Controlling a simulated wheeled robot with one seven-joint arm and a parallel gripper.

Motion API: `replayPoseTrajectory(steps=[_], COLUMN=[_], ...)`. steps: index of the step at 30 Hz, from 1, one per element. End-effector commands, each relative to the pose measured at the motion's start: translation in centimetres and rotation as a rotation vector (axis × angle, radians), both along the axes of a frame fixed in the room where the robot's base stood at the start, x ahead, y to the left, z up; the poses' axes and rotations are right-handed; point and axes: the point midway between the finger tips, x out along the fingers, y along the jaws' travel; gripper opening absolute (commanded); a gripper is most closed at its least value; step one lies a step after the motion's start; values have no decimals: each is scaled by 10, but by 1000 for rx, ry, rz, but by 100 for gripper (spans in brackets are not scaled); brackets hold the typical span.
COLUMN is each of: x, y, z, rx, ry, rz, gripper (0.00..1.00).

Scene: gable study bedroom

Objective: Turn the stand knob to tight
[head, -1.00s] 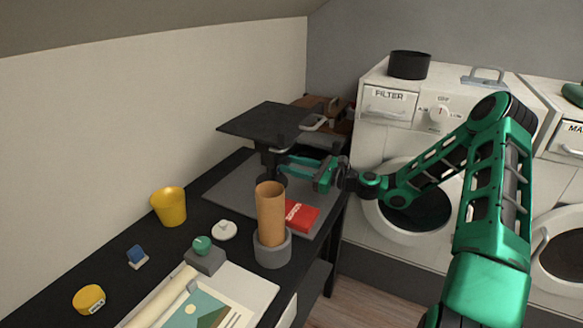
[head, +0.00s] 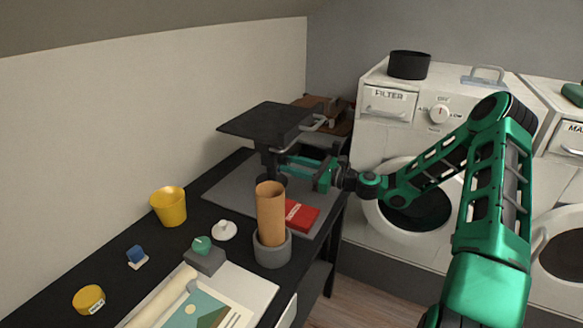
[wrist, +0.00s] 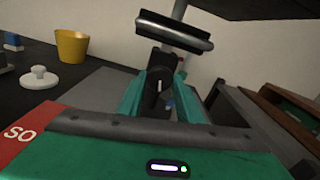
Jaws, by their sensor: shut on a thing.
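The black stand (head: 266,120) has a flat square top plate on a post and stands on the grey mat at the back of the black desk. Its knob (wrist: 158,84) is dark with a pale line and shows between the teal fingers in the wrist view. My gripper (head: 283,166) reaches in from the right under the top plate and is shut on the knob. In the wrist view the fingers (wrist: 156,96) lie on both sides of it. In the head view the knob is hard to make out. No tight marking is readable.
A brown cylinder in a grey holder (head: 272,251) stands in front of the stand, beside a red box (head: 301,215). A yellow cup (head: 169,206) and a white lidded knob piece (head: 224,230) are to the left. Washing machines stand right of the desk.

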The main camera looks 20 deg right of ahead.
Motion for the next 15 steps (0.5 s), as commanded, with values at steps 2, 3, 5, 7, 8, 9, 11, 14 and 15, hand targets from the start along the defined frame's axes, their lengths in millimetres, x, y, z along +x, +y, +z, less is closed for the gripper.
replayPoseTrajectory(steps=[2,3,5,7,8,9,11,14,15], x=[1,1,1,1,1,1,1,1,1], y=[-4,-4,-4,-4,-4,-4,-4,-4,-4], z=[-3,-3,-3,-3,-3,-3,-3,-3,-2], rx=[-5,-5,-5,-5,-5,-5,-5,-5,-4], ry=[3,3,3,3,3,3,3,3,3], rz=[-9,-9,-9,-9,-9,-9,-9,-9,-8], gripper=[10,10,10,10,10,10,10,35,44])
